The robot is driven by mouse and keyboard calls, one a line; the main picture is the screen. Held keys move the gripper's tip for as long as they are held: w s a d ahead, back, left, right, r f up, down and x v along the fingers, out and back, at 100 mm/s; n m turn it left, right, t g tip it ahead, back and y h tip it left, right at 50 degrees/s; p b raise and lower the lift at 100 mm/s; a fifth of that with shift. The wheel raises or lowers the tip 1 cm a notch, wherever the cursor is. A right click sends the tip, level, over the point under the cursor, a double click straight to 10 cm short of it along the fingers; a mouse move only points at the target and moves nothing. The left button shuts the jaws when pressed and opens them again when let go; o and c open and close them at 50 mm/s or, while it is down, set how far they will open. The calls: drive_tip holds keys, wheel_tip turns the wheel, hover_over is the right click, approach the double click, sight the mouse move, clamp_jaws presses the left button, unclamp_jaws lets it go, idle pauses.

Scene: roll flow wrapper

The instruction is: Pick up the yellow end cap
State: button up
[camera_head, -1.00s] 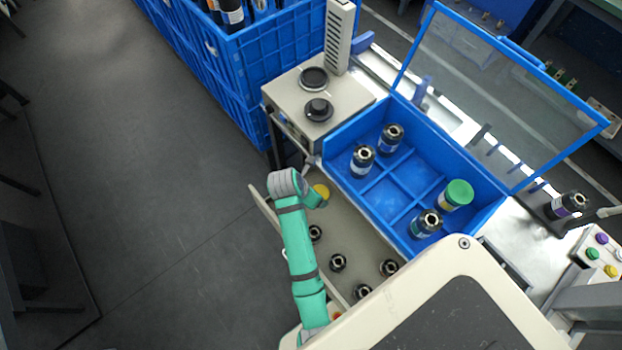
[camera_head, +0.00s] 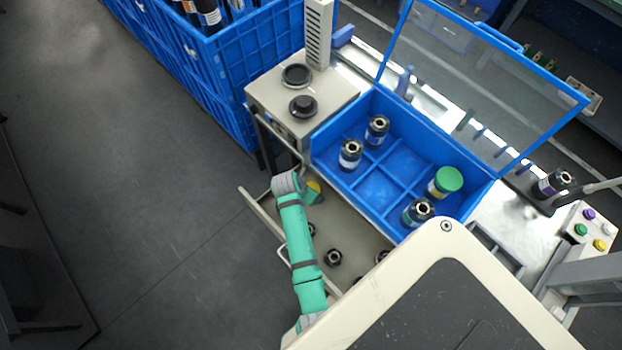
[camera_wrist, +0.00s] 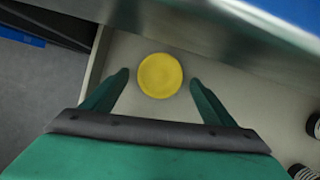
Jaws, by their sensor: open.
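The yellow end cap (camera_wrist: 160,76) is a round yellow disc in the drawer, seen from above in the wrist view. In the head view the yellow end cap (camera_head: 313,187) is partly hidden by my gripper (camera_head: 314,195). In the wrist view my gripper (camera_wrist: 159,80) is open, with one green finger on each side of the cap. A narrow gap shows between the cap and each fingertip. I cannot tell how high the fingers are above the cap.
The open drawer (camera_head: 264,212) also holds several black caps. The blue divided bin (camera_head: 400,158), with several cylinders in it, stands just behind. A grey box (camera_head: 300,104) with black knobs stands behind left. In the wrist view a metal edge (camera_wrist: 215,42) runs above the cap.

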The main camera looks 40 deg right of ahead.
drive_tip(key=shift+f, duration=0.2)
drive_tip(key=c, duration=1.1)
drive_tip(key=shift+r, duration=0.15)
